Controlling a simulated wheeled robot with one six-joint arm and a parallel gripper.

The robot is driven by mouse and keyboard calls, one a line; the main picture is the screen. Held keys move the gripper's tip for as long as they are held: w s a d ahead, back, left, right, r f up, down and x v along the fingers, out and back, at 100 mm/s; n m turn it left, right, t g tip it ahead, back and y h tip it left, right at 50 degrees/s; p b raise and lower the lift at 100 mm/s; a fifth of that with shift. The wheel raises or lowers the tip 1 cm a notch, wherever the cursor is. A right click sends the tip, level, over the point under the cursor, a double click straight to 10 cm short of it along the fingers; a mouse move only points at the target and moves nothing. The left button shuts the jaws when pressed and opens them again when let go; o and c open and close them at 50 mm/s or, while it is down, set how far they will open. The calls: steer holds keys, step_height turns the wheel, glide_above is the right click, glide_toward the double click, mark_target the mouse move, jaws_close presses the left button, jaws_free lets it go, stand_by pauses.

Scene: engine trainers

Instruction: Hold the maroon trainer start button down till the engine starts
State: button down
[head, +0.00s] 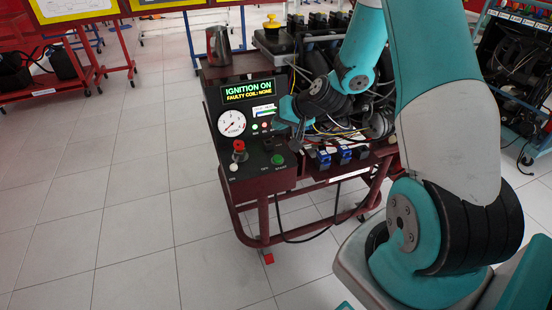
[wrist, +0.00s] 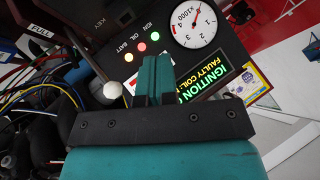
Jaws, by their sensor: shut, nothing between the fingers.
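The maroon trainer (head: 262,185) stands on a wheeled frame, with a black control panel on top. Its display (head: 249,91) reads "IGNITION ON" and "FAULTY COIL: NONE". A green button (head: 277,160) sits at the panel's front right, with a small label I read as possibly START. My gripper (head: 284,127) is above the panel's right side, apart from the green button. In the wrist view my gripper (wrist: 155,62) has its teal fingers together and empty, pointing toward the indicator lights (wrist: 141,47). The green button is not visible in the wrist view.
A red mushroom knob (head: 239,147) stands at the panel's front left. A round gauge (head: 232,123) is behind it, also in the wrist view (wrist: 195,22). A white ball knob (wrist: 113,90) is close beside my fingers. Engine hoses and wires (head: 345,115) crowd the right. Floor on the left is clear.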

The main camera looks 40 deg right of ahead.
mark_target(279, 157)
step_height(279, 157, down, 8)
steer(key=b, duration=0.6)
steer(key=shift+f, duration=0.2)
stand_by(1.6)
steer(key=shift+s+f+b, duration=0.1)
steer(key=shift+f+b, duration=0.3)
steer(key=shift+b, duration=0.1)
steer(key=shift+f+b, duration=0.4)
steer(key=shift+f, duration=0.15)
stand_by(1.3)
stand_by(1.3)
steer(key=shift+r+p, duration=0.8)
steer(key=shift+r, duration=0.2)
steer(key=shift+r+p, duration=1.9)
steer(key=shift+r, duration=0.6)
